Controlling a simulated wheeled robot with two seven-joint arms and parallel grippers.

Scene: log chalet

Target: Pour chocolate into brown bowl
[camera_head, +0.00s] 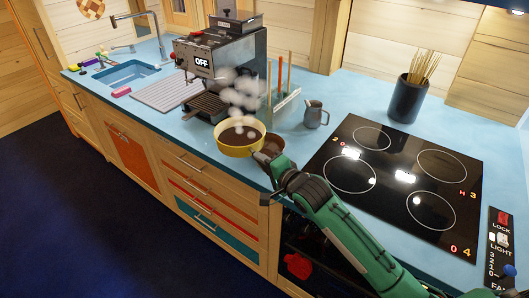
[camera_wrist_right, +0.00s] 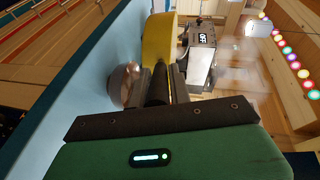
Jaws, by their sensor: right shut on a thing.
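A yellow pot (camera_head: 238,146) holds dark brown chocolate (camera_head: 240,134), and pale steam rises from it. My right gripper (camera_head: 263,158) is shut on the pot's handle at its lower right side. The pot looks about level, near the counter's front edge. It also shows in the right wrist view (camera_wrist_right: 157,40), beyond the fingers (camera_wrist_right: 165,85). The brown bowl (camera_head: 275,143) is just right of the pot, partly hidden by the pot and my gripper. A round brownish shape in the right wrist view (camera_wrist_right: 118,84) looks like this bowl. My left gripper is not in view.
An espresso machine (camera_head: 222,65) stands behind the pot. A small grey pitcher (camera_head: 315,115) and a utensil holder (camera_head: 284,103) are behind the bowl. A black cooktop (camera_head: 395,175) lies to the right. Blue counter (camera_head: 325,90) is clear behind the pitcher.

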